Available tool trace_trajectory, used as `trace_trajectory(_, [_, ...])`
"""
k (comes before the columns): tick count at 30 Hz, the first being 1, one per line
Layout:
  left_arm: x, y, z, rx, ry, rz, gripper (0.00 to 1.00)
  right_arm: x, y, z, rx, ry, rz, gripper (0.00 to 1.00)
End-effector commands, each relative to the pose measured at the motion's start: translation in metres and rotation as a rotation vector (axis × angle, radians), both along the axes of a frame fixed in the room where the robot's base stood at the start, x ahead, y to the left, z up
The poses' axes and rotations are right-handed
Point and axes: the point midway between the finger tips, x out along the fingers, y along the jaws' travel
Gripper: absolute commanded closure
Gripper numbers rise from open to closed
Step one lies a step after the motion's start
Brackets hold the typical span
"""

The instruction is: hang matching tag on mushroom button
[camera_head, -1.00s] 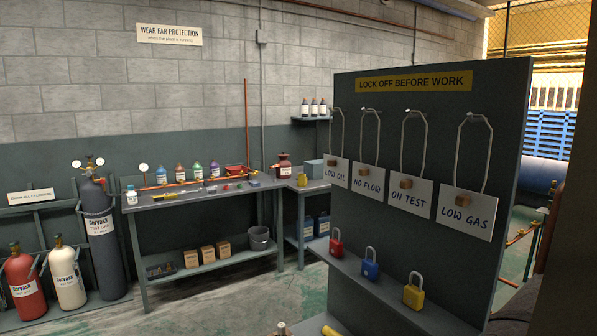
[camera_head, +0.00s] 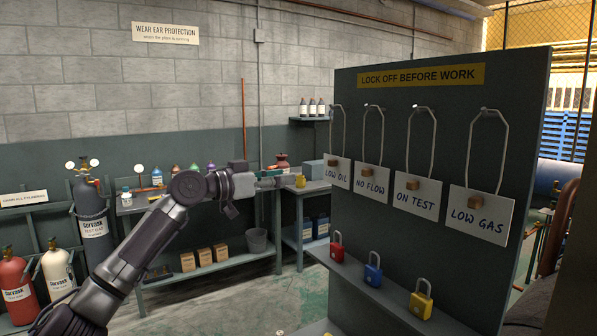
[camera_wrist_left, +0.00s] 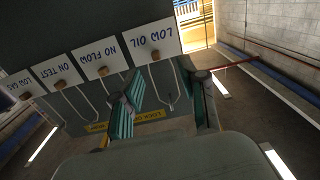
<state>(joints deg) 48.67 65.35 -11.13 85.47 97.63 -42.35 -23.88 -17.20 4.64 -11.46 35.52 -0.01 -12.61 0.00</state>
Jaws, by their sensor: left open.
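Four white tags hang by wire loops on a dark board: LOW OIL (camera_head: 338,174), NO FLOW (camera_head: 371,186), ON TEST (camera_head: 416,203) and LOW GAS (camera_head: 481,221). Each has a small wooden block on its face. My left gripper (camera_head: 284,179) is open and empty, just left of the LOW OIL tag in the head view. In the left wrist view the tags appear upside down, with the LOW OIL tag (camera_wrist_left: 153,39) beyond the open fingers of the left gripper (camera_wrist_left: 168,86). No mushroom button is visible. My right gripper is not in view.
The board (camera_head: 440,140) has a LOCK OFF BEFORE WORK sign. Red (camera_head: 337,252), blue (camera_head: 372,274) and yellow (camera_head: 421,304) padlocks are on its lower ledge. A workbench (camera_head: 205,256) and gas cylinders (camera_head: 92,225) stand behind my left arm. Floor shows between bench and board.

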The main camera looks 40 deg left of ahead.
Motion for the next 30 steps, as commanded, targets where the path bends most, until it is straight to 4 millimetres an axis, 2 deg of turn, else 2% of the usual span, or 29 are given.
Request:
trace_trajectory(1, [-0.006,-0.003,0.01,0.005,-0.014,-0.011,0.57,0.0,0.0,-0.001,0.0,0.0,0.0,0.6])
trace_trajectory(3, [-0.009,-0.005,0.018,0.007,-0.021,-0.021,0.57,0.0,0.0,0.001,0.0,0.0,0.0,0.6])
trace_trajectory(7, [0.0,-0.01,0.025,0.004,-0.024,-0.027,0.57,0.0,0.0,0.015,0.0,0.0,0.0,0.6])
trace_trajectory(11, [0.022,-0.019,0.029,0.001,-0.022,-0.027,0.57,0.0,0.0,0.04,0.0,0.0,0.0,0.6])
trace_trajectory(17, [0.065,-0.037,0.028,0.001,-0.022,-0.026,0.57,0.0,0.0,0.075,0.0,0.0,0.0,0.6])
trace_trajectory(24, [0.101,-0.051,0.02,0.003,-0.025,-0.024,0.57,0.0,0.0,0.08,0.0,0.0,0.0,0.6])
trace_trajectory(30, [0.11,-0.055,0.019,0.007,-0.023,-0.023,0.57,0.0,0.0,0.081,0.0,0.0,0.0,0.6])
